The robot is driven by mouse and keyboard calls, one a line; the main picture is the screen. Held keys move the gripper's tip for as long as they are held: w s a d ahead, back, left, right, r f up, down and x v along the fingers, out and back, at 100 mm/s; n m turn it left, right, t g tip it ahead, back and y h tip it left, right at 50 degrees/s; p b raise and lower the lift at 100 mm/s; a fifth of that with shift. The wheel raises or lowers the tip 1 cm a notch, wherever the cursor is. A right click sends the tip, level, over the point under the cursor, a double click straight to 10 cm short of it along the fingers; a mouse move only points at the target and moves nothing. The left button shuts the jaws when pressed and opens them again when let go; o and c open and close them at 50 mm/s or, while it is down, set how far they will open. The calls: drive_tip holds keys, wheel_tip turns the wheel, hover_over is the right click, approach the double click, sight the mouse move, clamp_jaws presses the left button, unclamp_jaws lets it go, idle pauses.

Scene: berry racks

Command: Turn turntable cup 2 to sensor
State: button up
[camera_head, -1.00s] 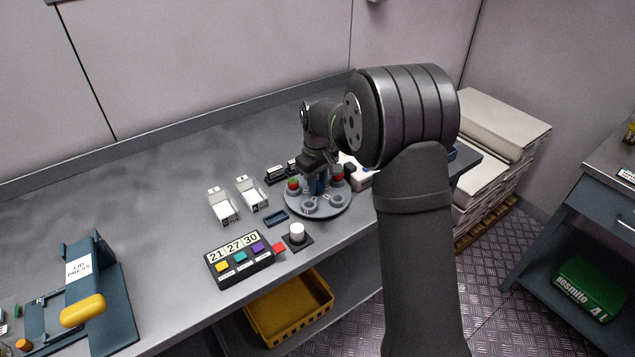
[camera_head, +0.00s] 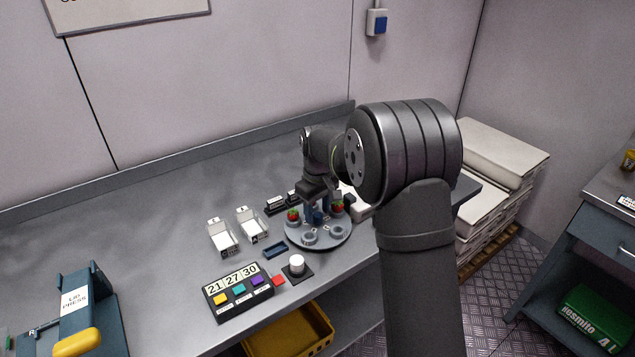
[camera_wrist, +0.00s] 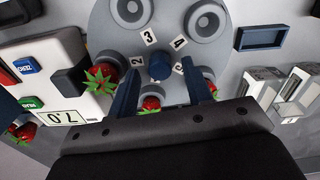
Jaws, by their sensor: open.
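The turntable (camera_head: 338,246) is a round grey disc with ring-shaped cups and a blue centre knob (camera_wrist: 160,66). In the wrist view, labels 2 (camera_wrist: 137,61), 3 (camera_wrist: 149,37) and 4 (camera_wrist: 178,42) are readable. A strawberry (camera_wrist: 103,77) lies by label 2, close to the white device with display and buttons (camera_wrist: 72,75), perhaps the sensor. My gripper (camera_head: 318,207) is over the turntable, pointing down. In the wrist view my gripper (camera_wrist: 160,88) is open, its blue fingers on either side of the knob. Another strawberry (camera_wrist: 150,104) shows between the fingers; its cup is partly hidden.
Two white cartons (camera_head: 237,229), a small blue tray (camera_head: 275,250), a white knob on a black base (camera_head: 297,265) and a counter box reading 21 27 30 (camera_head: 238,292) stand left and in front of the turntable. The back left bench is clear.

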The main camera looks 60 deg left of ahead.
sight(318, 214)
wheel_tip(318, 214, up, 16)
idle(0.3)
drive_tip(key=s+d+r+m, duration=0.3)
drive_tip(key=s+d+m, duration=0.1)
drive_tip(key=d+m, duration=0.5)
drive_tip(key=s+d+r+m, duration=0.3)
drive_tip(key=s+d+m, duration=0.1)
drive_tip(key=d+m, duration=0.6)
drive_tip(key=shift+s+d+m, duration=0.2)
drive_tip(key=shift+d+m, duration=0.1)
drive_tip(key=shift+d, duration=0.4)
drive_tip(key=shift+c, duration=0.5)
